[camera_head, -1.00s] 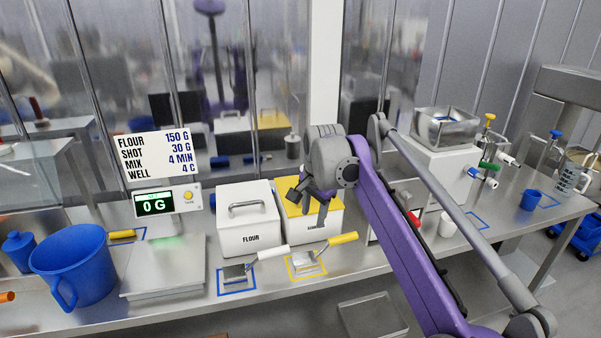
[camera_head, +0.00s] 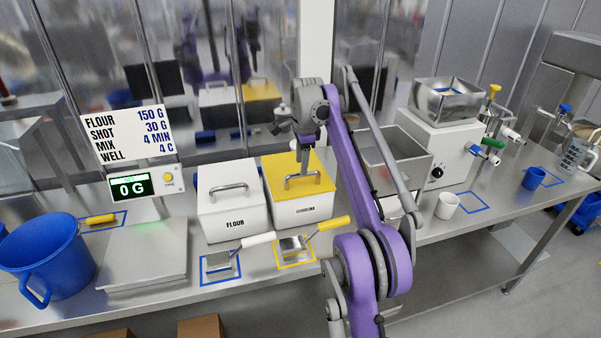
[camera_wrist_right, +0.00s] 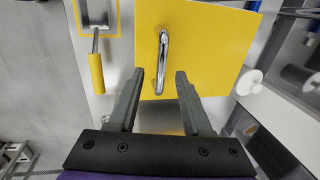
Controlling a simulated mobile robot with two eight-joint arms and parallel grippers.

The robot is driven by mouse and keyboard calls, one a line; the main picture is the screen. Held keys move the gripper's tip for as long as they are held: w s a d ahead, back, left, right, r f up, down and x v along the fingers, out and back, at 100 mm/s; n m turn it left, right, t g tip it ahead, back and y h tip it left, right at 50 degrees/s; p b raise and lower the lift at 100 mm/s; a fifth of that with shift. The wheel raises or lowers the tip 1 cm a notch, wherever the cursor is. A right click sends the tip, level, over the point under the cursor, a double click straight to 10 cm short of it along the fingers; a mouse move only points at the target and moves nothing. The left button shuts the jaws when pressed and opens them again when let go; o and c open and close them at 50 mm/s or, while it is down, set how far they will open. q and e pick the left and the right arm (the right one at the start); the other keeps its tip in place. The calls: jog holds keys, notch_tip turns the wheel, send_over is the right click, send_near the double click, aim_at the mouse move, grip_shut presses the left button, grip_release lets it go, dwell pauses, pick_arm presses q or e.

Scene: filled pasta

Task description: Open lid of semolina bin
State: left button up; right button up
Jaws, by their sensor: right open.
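The semolina bin (camera_head: 303,211) is a white box with a yellow lid (camera_head: 314,184), which lies closed on top. The lid carries a metal bar handle (camera_head: 300,181). My right gripper (camera_head: 304,168) is above the lid, close to the handle. In the right wrist view the open right gripper (camera_wrist_right: 158,75) has its fingers on either side of the lower end of the handle (camera_wrist_right: 162,62), with the yellow lid (camera_wrist_right: 205,45) beyond. I cannot tell whether the fingers touch the handle. My left gripper does not show.
The white flour bin (camera_head: 232,222) stands directly left. A yellow-handled scoop (camera_head: 295,244) and a white-handled scoop (camera_head: 220,262) lie in front. A metal tray (camera_head: 395,158) and a white machine (camera_head: 440,165) stand to the right. A scale (camera_head: 145,255) is further left.

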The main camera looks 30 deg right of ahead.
aim_at(300, 175)
jog(key=shift+w+f+b, duration=0.15)
jog(key=shift+w+f, duration=0.1)
jog(key=shift+f, duration=0.7)
jog(key=shift+w+f+b, duration=0.15)
jog(key=shift+w+f, duration=0.1)
jog(key=shift+f, duration=0.7)
jog(key=shift+d, duration=0.1)
grip_shut()
